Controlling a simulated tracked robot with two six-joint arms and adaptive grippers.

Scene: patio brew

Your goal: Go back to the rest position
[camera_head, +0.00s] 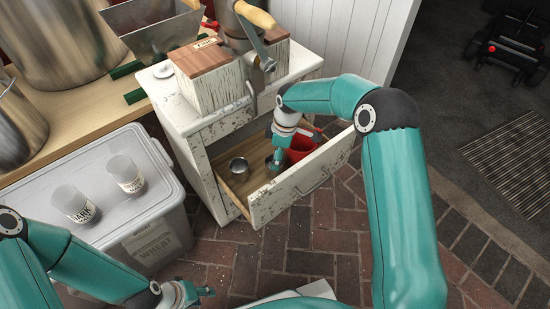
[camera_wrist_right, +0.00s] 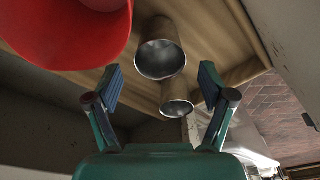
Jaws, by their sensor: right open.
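My right arm reaches down into the open drawer (camera_head: 305,183) of a worn white cabinet. My right gripper (camera_wrist_right: 160,86) is open, with nothing between its fingers. In the right wrist view a larger metal cup (camera_wrist_right: 160,60) and a smaller one (camera_wrist_right: 177,102) lie beyond and between the fingertips, apart from them as far as I can tell. One metal cup (camera_head: 239,170) also shows in the head view. A red container (camera_wrist_right: 70,30) is close to the gripper in the drawer. My left gripper (camera_head: 203,292) is low at the front, beside the grey bin; its finger opening is unclear.
The grey bin (camera_head: 160,215) carries two labelled cups, one (camera_head: 75,204) nearer and one (camera_head: 126,174) farther. A wooden-topped grinder box (camera_head: 215,80) stands on the cabinet. Large steel pots (camera_head: 65,40) stand on the bench at left. Brick floor (camera_head: 315,235) lies open before the drawer.

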